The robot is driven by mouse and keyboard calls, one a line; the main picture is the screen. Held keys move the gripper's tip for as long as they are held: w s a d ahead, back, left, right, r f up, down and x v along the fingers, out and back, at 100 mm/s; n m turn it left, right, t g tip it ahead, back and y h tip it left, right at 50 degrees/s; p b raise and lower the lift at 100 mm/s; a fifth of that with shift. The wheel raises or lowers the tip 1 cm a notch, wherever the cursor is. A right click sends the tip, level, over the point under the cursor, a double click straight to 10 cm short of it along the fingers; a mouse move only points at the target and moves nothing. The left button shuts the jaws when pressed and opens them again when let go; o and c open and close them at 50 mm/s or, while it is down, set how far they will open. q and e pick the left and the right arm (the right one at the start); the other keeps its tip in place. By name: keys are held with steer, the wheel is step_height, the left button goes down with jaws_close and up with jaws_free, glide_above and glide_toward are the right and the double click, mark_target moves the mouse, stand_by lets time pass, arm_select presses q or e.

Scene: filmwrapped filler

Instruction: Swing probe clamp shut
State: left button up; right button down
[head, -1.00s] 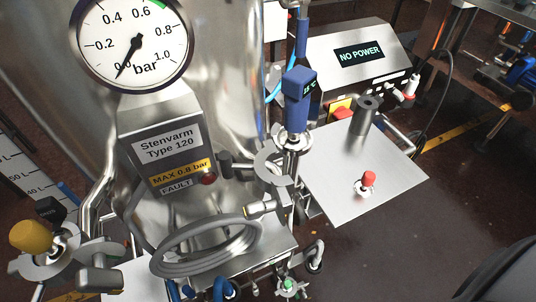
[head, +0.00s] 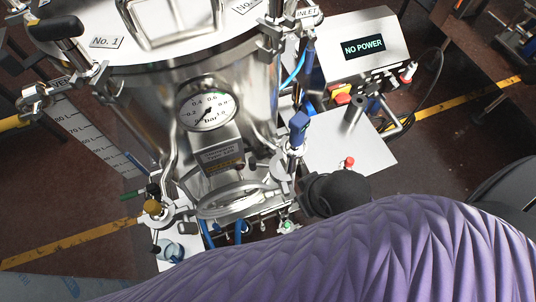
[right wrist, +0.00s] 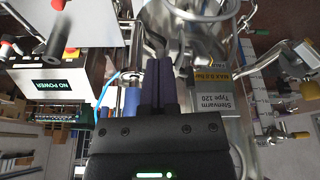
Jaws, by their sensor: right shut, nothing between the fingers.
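The blue-headed probe (head: 299,128) stands upright in a metal fitting at the right front of the steel tank (head: 240,90). The clamp (head: 281,171) shows as small metal parts around the foot of the probe. Its jaws are too small to read clearly. My right gripper (right wrist: 158,64) is shut and empty in the right wrist view, its dark fingers together beside the blue probe (right wrist: 131,101). In the head view my purple right arm crosses the bottom, with its dark wrist end right of the clamp; the fingertips cannot be made out there. My left gripper is not in view.
A metal shelf (head: 350,145) with a red-capped part (head: 349,162) and a NO POWER box (head: 362,48) stand right. A yellow-knobbed fitting (head: 152,208) is at the left.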

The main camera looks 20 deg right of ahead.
steer(key=w+a+r+n+y, duration=0.1)
steer(key=a+n, duration=0.1)
steer(key=w+a+r+n+y, duration=0.1)
steer(key=w+a+n, duration=0.1)
steer(key=n, duration=0.1)
steer(key=w+a+r+n+y, duration=0.1)
steer(key=w+a+r+n, duration=0.1)
steer(key=shift+a+r+n, duration=0.1)
steer(key=shift+a+n, duration=0.15)
steer(key=shift+n, duration=0.05)
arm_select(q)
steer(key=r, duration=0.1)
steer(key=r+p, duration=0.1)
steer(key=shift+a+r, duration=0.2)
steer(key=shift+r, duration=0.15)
arm_select(e)
steer(key=w+d+f+n+g, duration=0.1)
steer(key=w+f+n+g, duration=0.2)
steer(key=f+n, duration=0.4)
step_height(320, 180, down, 2)
steer(key=shift+w+d+f, duration=0.15)
steer(key=shift+w+d, duration=0.1)
steer(key=shift+w, duration=0.15)
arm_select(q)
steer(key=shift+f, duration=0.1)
